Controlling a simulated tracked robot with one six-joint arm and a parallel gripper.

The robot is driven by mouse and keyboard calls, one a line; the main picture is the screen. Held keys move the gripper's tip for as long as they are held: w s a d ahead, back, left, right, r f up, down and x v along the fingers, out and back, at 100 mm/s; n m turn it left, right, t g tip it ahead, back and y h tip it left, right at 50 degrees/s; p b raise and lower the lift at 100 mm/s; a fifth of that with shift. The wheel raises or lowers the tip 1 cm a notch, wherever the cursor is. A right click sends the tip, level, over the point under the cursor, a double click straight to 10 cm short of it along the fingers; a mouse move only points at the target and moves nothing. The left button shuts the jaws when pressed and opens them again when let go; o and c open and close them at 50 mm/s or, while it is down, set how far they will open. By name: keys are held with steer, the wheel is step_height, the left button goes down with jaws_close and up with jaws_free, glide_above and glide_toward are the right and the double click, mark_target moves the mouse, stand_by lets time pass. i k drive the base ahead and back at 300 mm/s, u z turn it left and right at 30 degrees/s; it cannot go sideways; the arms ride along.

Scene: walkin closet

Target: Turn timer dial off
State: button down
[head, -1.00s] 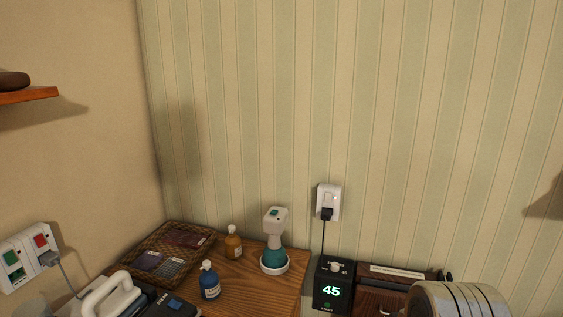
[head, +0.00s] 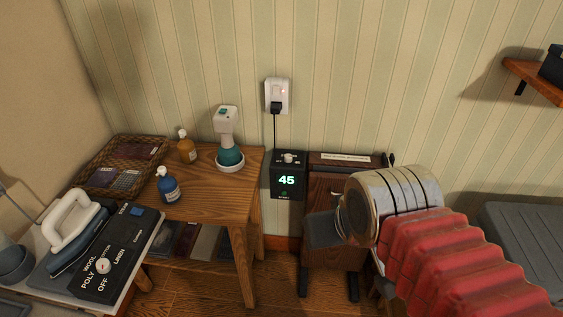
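The timer (head: 289,180) is a black box on the striped wall, below a socket, with a lit green "45" on its face. Its pale dial (head: 289,157) is a small knob at the top of the face, with tiny marks too small to read. My arm reaches in from the lower right, with a red ribbed sleeve and metal rings. At its end a dark grey block (head: 325,230), which seems to be my gripper, is below and right of the timer, apart from it. Its fingers cannot be made out.
A wall socket (head: 277,96) feeds the timer by a black cord. A wooden press (head: 330,185) stands right of the timer. A wooden table (head: 205,190) at left holds bottles, a steamer and a basket. An iron (head: 75,225) rests beside a panel (head: 115,260) with its own dial.

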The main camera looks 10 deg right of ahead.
mark_target(287, 157)
steer(key=u, duration=0.05)
steer(key=k, duration=0.65)
steer(key=u, duration=0.55)
steer(key=i, duration=1.6)
steer(key=z, duration=0.3)
